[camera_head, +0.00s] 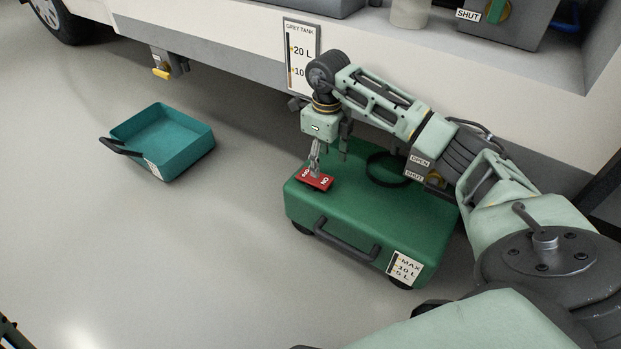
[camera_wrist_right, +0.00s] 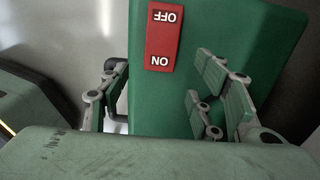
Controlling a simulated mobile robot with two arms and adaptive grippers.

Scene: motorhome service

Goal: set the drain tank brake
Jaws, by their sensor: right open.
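The green drain tank (camera_head: 345,210) stands on wheels on the floor beside the motorhome, with a black handle on its front. A red rocker switch (camera_head: 316,181) marked ON and OFF lies on its top at the left; it also shows in the right wrist view (camera_wrist_right: 163,38), with OFF at the top of the picture. My right gripper (camera_head: 329,158) is open and empty, pointing down over the tank's top close to the switch. In the wrist view the switch lies beyond and between the spread fingers; contact is unclear. A dark part at the lower left corner may be my left gripper.
A teal tray (camera_head: 165,150) with a black handle sits on the floor at the left. A grey tank gauge (camera_head: 301,56) and a yellow-tipped outlet (camera_head: 162,72) are on the motorhome side. A dark ring (camera_head: 388,169) is on the tank's top.

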